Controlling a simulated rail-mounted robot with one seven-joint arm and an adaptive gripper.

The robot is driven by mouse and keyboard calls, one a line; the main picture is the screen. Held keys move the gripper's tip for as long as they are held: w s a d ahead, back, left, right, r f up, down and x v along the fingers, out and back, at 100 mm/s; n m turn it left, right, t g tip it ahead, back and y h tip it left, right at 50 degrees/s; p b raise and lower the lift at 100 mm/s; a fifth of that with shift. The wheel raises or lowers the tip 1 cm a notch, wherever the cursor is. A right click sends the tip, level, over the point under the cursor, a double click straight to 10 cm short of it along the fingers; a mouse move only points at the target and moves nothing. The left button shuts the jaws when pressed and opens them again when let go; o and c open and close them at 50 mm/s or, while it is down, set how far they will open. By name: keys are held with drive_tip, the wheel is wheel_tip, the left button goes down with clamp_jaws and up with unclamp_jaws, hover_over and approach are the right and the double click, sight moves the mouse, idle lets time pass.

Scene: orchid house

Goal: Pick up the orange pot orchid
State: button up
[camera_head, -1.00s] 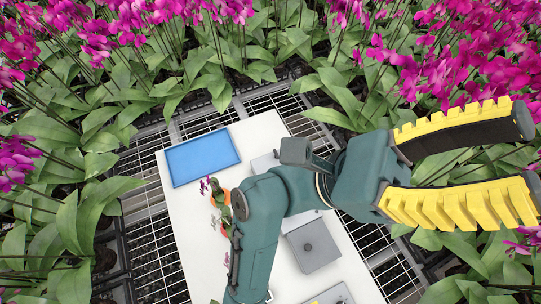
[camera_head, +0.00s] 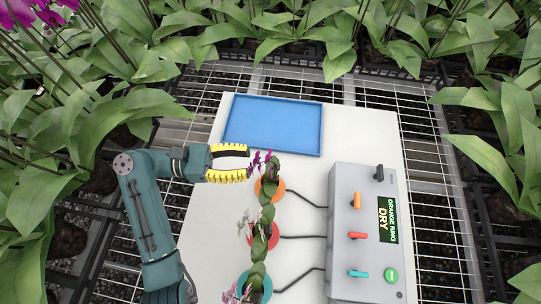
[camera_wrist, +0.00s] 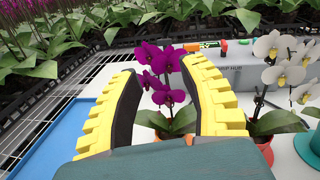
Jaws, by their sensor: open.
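The orange pot orchid, with dark purple flowers, stands on the white table, nearest the blue tray; its orange pot or ring (camera_head: 278,186) shows in the head view. In the wrist view its purple blooms (camera_wrist: 160,75) and reddish-orange pot (camera_wrist: 178,139) appear between my fingers, farther off. My gripper (camera_head: 246,163) is open and empty, just left of this orchid in the head view, pointing toward it. In the wrist view the open yellow-padded fingers (camera_wrist: 160,72) frame the flowers. I cannot tell whether a finger touches any bloom.
The red pot orchid (camera_head: 270,240), white-flowered in the wrist view, and the teal pot orchid (camera_head: 265,284) stand in line below it. The blue tray (camera_head: 272,124) looks empty.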

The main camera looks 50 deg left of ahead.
sight(267, 162)
drive_tip(key=x, duration=0.6)
drive_tip(key=shift+w+d+r, duration=0.1)
drive_tip(key=shift+w+d, duration=0.1)
drive_tip(key=shift+w, duration=0.1)
drive_tip(key=shift+c, duration=0.2)
clamp_jaws()
